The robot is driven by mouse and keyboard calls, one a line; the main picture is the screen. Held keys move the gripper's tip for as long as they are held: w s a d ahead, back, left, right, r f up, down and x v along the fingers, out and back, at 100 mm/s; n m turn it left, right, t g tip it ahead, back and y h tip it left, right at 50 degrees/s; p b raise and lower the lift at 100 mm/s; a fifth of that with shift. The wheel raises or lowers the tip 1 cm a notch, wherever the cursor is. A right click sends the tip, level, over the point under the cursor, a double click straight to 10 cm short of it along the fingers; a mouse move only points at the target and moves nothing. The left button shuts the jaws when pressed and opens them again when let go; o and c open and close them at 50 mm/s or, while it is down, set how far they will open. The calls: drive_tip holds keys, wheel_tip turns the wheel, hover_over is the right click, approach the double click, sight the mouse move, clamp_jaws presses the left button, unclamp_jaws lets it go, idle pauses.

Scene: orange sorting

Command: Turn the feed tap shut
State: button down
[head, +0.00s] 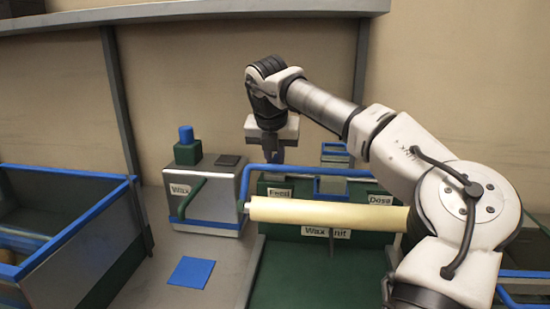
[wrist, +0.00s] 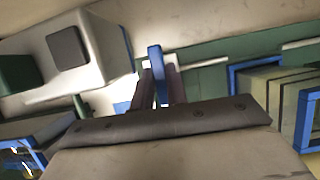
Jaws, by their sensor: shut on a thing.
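The feed tap shows as an upright blue lever (wrist: 157,65) in the wrist view. My gripper (wrist: 158,86) is shut on this lever, with one dark finger on each side of it. In the head view my gripper (head: 273,156) points down behind the blue pipe, above the "Feed" label (head: 278,193) on the green wax unit (head: 285,231). The lever cannot be made out in the head view, and the lower part of the tap is hidden.
A pale metal wax tank (head: 215,180) with a blue-capped green neck stands left of my gripper. A blue pipe (head: 300,170) runs close by. A cream roller (head: 325,213) lies in front. A blue-rimmed bin (head: 85,224) stands at far left. A blue square (head: 192,272) lies on the bench.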

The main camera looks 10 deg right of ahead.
drive_tip(key=c, duration=1.4)
unclamp_jaws()
drive_tip(key=v, duration=1.4)
drive_tip(key=shift+p, duration=0.3)
drive_tip(key=shift+f, duration=0.2)
